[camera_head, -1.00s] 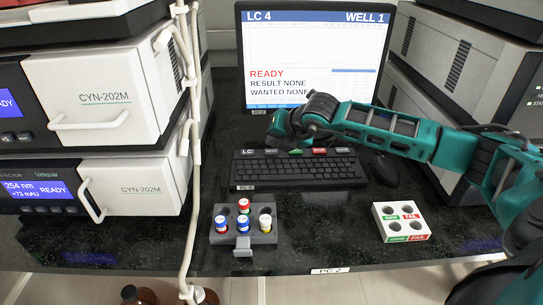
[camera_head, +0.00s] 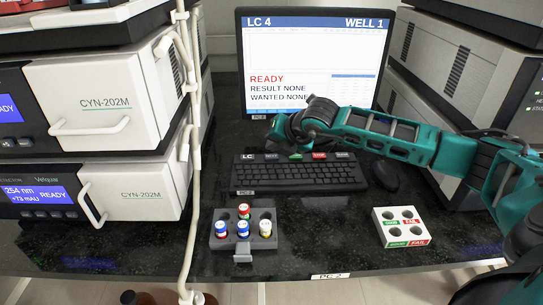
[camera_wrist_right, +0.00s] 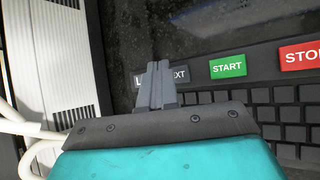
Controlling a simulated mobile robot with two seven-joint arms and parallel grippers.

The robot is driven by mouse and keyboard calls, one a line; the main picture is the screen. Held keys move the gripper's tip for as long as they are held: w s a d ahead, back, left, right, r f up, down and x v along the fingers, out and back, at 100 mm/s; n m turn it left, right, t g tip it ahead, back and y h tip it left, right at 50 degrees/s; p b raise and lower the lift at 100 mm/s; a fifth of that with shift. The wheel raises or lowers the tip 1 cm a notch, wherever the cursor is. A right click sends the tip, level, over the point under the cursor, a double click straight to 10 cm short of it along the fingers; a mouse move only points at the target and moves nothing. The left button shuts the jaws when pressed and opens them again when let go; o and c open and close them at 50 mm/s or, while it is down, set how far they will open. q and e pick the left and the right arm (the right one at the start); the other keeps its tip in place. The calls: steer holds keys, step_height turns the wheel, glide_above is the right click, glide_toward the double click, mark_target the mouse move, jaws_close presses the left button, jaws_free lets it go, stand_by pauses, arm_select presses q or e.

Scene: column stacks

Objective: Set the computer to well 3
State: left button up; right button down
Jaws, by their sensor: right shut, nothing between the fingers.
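The computer monitor (camera_head: 315,55) stands at the back and reads "LC 4", "WELL 1", "READY", "RESULT NONE", "WANTED NONE". The black keyboard (camera_head: 300,177) lies in front of it, with labelled keys along its far edge. In the right wrist view the green START key (camera_wrist_right: 228,67) and red STOP key (camera_wrist_right: 301,56) are clear. A dark key ending in "EXT" (camera_wrist_right: 180,75) is partly hidden behind my fingers. My right gripper (camera_wrist_right: 157,68) is shut and empty, its tips over that dark key; contact cannot be told. The right gripper (camera_head: 277,138) also shows in the head view. My left gripper is out of view.
A grey rack (camera_head: 220,241) with several capped vials and an empty white rack (camera_head: 387,237) stand in front of the keyboard. A mouse (camera_head: 384,174) lies at its right. Instrument stacks (camera_head: 120,120) flank the bench, and a white tube (camera_head: 190,215) hangs at left.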

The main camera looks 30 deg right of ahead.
mark_target(274, 158)
steer(key=shift+f, duration=0.1)
stand_by(0.8)
steer(key=shift+f+b, duration=0.35)
steer(key=shift+b, duration=0.3)
steer(key=shift+f+b, duration=0.2)
steer(key=shift+b, duration=0.15)
steer(key=shift+f, duration=0.2)
stand_by(0.7)
steer(key=shift+r, duration=0.85)
steer(key=shift+r+p, duration=1.2)
steer(key=shift+r, duration=1.3)
